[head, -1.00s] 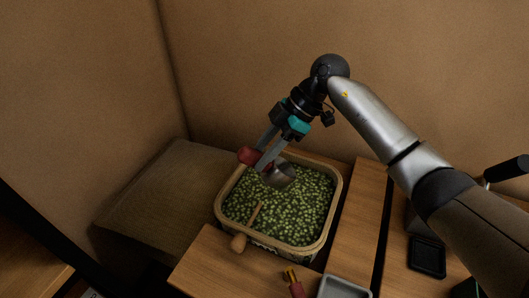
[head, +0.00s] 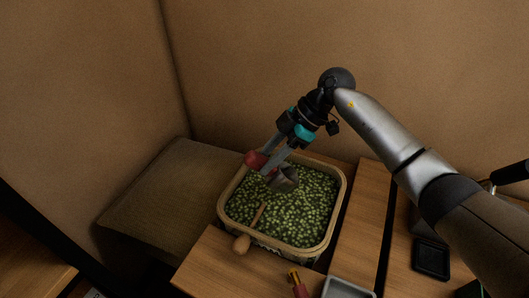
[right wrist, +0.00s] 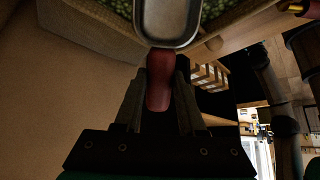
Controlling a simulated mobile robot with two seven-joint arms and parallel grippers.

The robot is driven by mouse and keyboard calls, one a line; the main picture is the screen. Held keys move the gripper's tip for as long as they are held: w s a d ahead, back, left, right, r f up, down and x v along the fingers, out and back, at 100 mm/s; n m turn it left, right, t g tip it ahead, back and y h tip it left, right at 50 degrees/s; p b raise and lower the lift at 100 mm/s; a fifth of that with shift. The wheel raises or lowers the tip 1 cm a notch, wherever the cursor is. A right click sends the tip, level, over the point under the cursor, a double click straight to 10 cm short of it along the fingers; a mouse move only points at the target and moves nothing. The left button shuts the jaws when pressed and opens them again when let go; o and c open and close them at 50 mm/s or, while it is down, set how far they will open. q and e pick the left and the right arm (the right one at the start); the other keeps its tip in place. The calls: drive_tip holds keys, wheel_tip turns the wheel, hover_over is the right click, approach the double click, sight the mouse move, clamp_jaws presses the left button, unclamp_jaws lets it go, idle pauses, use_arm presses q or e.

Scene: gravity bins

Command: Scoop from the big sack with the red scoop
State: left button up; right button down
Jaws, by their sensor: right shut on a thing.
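The big sack (head: 335,218) stands open and full of green pellets, its pale rim rolled into a rounded square. The red scoop has a red handle (head: 257,160) and a grey metal bowl (head: 285,179). My right gripper (head: 268,163) is shut on the red handle, which also shows between the fingers in the right wrist view (right wrist: 159,85). The bowl is over the far left part of the pellets, tilted; I cannot tell whether it touches them. In the right wrist view the bowl (right wrist: 168,22) shows at the top. My left gripper is not in view.
A grey tray (head: 347,288) and another red-handled tool (head: 298,284) sit at the front. A black tray (head: 431,258) lies on the right. A brown cushion-like block (head: 165,205) is left of the sack.

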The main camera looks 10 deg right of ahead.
sight(276, 174)
drive_tip(key=f, duration=0.1)
drive_tip(key=d+f+b, duration=0.1)
drive_tip(key=shift+f, duration=0.3)
drive_tip(key=shift+d+f+b, duration=0.25)
drive_tip(key=shift+f+b, duration=0.05)
drive_tip(key=shift+f, duration=0.65)
drive_tip(key=shift+d+f+b, duration=0.25)
drive_tip(key=shift+f+b, duration=0.05)
drive_tip(key=shift+f, duration=0.65)
drive_tip(key=shift+w+r, duration=0.1)
drive_tip(key=shift+r, duration=0.05)
drive_tip(key=shift+f, duration=0.7)
drive_tip(key=shift+f, duration=0.6)
